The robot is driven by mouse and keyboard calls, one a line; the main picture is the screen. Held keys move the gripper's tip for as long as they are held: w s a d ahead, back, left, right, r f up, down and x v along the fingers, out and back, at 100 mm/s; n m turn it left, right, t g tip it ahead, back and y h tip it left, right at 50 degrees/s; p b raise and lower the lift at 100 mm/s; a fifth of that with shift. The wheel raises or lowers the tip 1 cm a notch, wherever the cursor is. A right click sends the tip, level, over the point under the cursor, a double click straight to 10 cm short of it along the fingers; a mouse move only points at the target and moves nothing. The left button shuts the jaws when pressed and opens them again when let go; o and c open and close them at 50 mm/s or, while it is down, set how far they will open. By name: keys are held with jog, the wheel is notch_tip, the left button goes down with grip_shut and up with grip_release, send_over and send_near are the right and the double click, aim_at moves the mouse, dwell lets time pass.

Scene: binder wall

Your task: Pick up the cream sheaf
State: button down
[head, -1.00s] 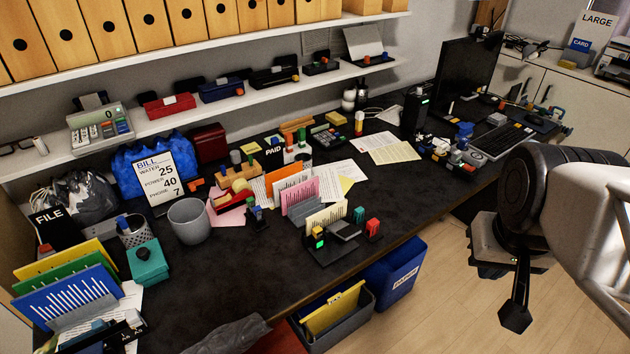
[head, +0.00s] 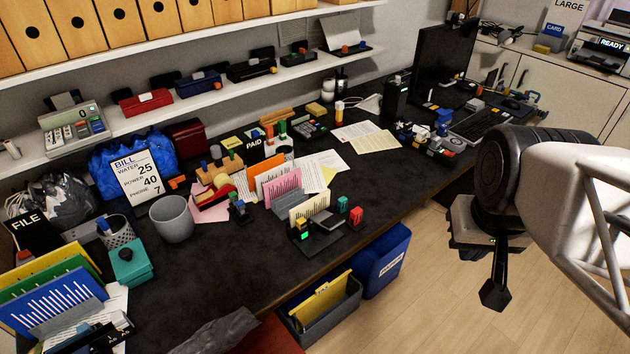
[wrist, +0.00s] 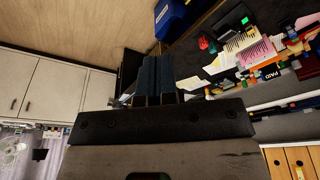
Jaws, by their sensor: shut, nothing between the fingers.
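The cream sheaf (head: 310,206) stands with dark bar marks on it at the front of a grey sorter on the desk, before a pink sheaf (head: 282,187) and an orange sheaf (head: 272,172). A small dark device with a green light stands close in front and hides its lower part. In the wrist view the cream sheaf (wrist: 238,43) shows small, at upper right. My gripper (head: 492,297) hangs to the right of the desk over the floor, well apart from the sheaf. Its fingers (wrist: 154,72) are together and empty in the wrist view.
Below the desk edge stand a blue bin (head: 384,262) and a grey crate (head: 325,314) with a yellow folder. Small red (head: 356,216) and teal blocks stand right of the sheaf. Loose papers (head: 365,136) lie behind it.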

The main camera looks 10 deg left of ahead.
dwell(0.4)
jog(key=c, duration=1.1)
grip_release()
jog(key=shift+c, duration=0.2)
jog(key=shift+w, duration=0.1)
jog(key=m+g, duration=0.3)
jog(key=m, duration=0.6)
send_over(310, 200)
jog(key=f, duration=2.2)
jog(key=shift+d+f, duration=0.2)
jog(key=shift+f, duration=0.05)
jog(key=shift+a+f, duration=0.25)
